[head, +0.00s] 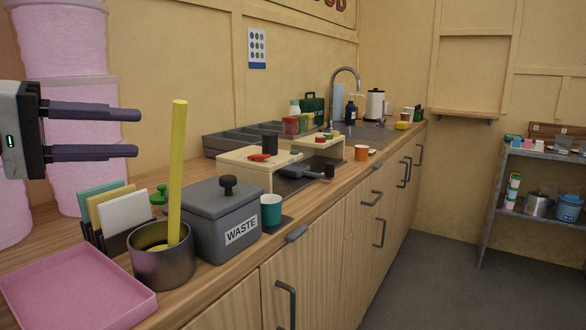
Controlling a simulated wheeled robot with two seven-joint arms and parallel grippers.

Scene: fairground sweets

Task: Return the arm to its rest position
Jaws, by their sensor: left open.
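My left gripper (138,133) comes in at the left edge of the head view. Its two dark fingers are apart and nothing shows between them. It hangs in the air above the counter, in front of the stacked pink tubs (66,45). My right gripper does not show.
Below the gripper are a card holder (117,212), a metal pot with a yellow stick (178,170) and a pink tray (75,292). A grey WASTE bin (215,213) and a teal cup (271,210) stand further right. A shelf rack (530,210) stands at far right, beyond open floor.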

